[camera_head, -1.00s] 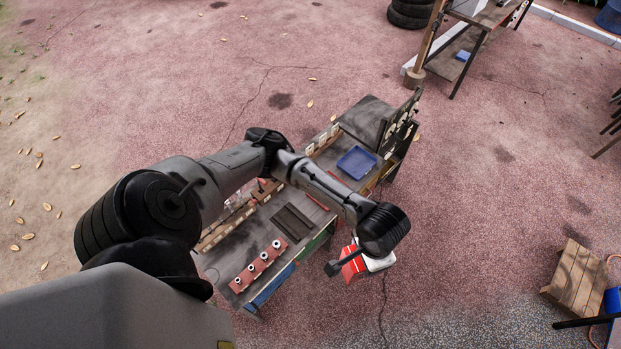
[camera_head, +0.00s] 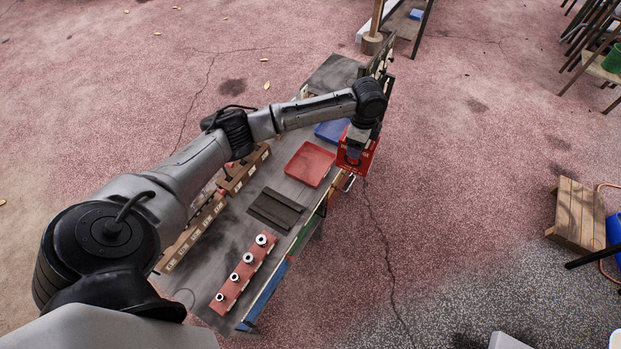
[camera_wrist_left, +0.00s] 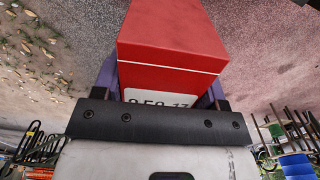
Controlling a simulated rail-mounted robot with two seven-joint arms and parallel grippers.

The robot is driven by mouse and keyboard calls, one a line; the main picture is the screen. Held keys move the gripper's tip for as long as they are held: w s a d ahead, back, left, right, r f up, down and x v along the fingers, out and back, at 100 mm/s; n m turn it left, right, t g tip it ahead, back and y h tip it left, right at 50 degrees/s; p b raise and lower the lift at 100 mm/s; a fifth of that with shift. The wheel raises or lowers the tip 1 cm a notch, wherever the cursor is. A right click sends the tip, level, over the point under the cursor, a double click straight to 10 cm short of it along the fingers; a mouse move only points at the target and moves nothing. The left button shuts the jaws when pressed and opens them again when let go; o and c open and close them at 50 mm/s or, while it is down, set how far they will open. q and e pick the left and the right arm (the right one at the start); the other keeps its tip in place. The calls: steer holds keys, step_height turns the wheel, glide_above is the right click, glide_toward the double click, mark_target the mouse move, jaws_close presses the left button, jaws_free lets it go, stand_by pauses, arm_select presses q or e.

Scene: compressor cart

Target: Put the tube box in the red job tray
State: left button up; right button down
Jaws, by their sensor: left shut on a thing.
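The tube box (camera_head: 357,154) is red and hangs below my left gripper (camera_head: 357,138) at the cart's right edge, just right of the red job tray. In the left wrist view the red box (camera_wrist_left: 172,40) sits between the fingers, with a white printed label on its near face. My left gripper is shut on it. The red job tray (camera_head: 310,163) lies flat on the cart top and looks empty. My right gripper is in neither view.
A blue tray (camera_head: 332,131) lies behind the red one, partly covered by my arm. A dark slatted plate (camera_head: 275,209) and a red block with several round fittings (camera_head: 244,272) lie nearer. A dark upright panel (camera_head: 382,60) stands at the cart's far end.

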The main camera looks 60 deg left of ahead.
arm_select(q)
steer(key=w+a+f+m+b, duration=0.3)
steer(key=a+f+m+b, duration=0.2)
steer(key=a+f+b, duration=0.45)
steer(key=s+a+f+b, duration=0.4)
steer(key=s+a+f, duration=0.3)
steer(key=s+f, duration=0.3)
steer(key=shift+a+f+m, duration=0.3)
steer(key=shift+a+f, duration=0.1)
steer(key=shift+f, duration=0.35)
steer(key=shift+w, duration=0.1)
steer(key=o, duration=1.2)
steer(key=shift+f, duration=0.15)
